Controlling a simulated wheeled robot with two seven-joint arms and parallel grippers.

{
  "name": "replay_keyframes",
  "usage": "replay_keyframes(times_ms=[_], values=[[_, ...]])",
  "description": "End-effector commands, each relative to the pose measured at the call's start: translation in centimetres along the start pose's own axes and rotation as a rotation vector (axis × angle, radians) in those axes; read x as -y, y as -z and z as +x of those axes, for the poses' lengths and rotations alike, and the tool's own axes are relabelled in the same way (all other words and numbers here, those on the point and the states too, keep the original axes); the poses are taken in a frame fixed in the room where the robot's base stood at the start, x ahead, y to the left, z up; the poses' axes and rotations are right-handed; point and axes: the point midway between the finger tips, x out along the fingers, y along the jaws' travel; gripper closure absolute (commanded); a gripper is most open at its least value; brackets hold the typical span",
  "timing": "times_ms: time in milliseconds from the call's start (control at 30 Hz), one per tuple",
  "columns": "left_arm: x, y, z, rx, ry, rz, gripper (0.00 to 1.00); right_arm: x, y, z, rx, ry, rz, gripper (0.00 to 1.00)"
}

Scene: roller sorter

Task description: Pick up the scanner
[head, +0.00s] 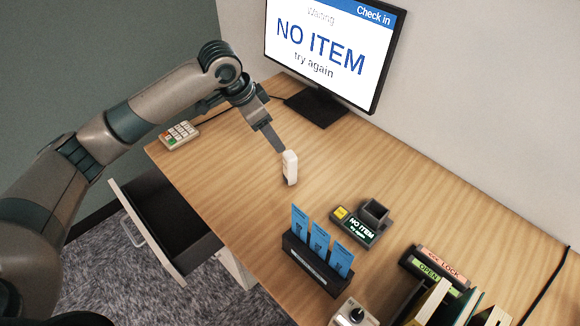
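A small white upright device (290,169), which looks like the scanner, is on or just above the wooden desk near its middle. My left arm reaches in from the left. Its gripper (280,148) points down and to the right, with the fingertips at the top of the white device. The fingers overlap in this view, so I cannot tell whether they are closed on it or only beside it. My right gripper is not in view.
A monitor (330,50) reading "NO ITEM try again" stands behind. A keypad (179,135) lies at the desk's left. A holder with blue cards (318,268), a small display unit (357,226) and an OPEN/LOCK sign (435,268) are in front. An open drawer (165,220) juts out left.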

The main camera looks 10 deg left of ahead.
Motion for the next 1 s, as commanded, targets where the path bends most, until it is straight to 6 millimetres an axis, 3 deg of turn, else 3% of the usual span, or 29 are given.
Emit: replay_keyframes(times_ms=[500,667,1000], values=[[0.1,0.1,8.5,0.002,-0.001,-0.002,0.44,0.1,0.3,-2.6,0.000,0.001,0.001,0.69],[0.1,0.1,9.5,0.001,0.001,0.000,0.44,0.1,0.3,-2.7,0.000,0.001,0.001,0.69],[0.1,0.1,9.6,0.001,0.001,0.000,0.44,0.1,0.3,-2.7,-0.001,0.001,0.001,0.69]])
